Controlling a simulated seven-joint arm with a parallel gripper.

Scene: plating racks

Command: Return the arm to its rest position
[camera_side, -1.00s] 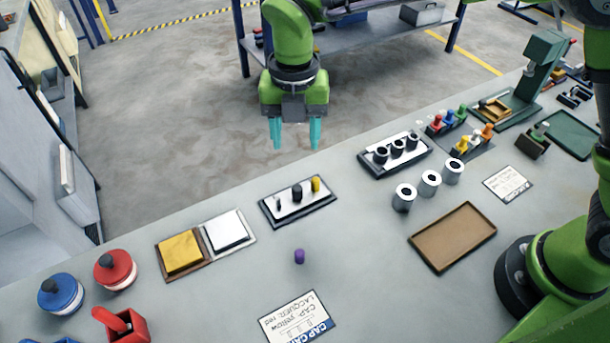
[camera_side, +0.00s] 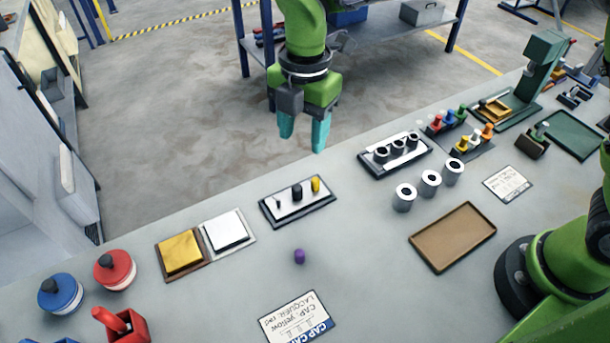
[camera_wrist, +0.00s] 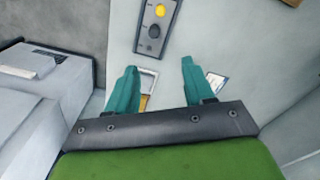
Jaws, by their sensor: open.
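My gripper (camera_side: 304,136) is open and empty. In the side view it hangs in the air near the far edge of the bench, beyond the small rack. In the wrist view its two teal fingers (camera_wrist: 158,88) stand apart with nothing between them. The small rack (camera_side: 318,207) holds a thin dark peg, a black peg (camera_side: 297,192) and a yellow peg (camera_side: 315,184). It also shows in the wrist view (camera_wrist: 143,43), with the yellow top (camera_wrist: 160,11) visible. A purple cap (camera_side: 299,256) stands alone on the bench.
A rack with black-ringed cylinders (camera_side: 370,166), several white cylinders (camera_side: 405,204) and a brown tray (camera_side: 468,221) are at right. A green press (camera_side: 541,62) stands at far right. Yellow and white pads (camera_side: 183,250), red and blue round containers (camera_side: 60,291) are at left. Mid-bench is mostly clear.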

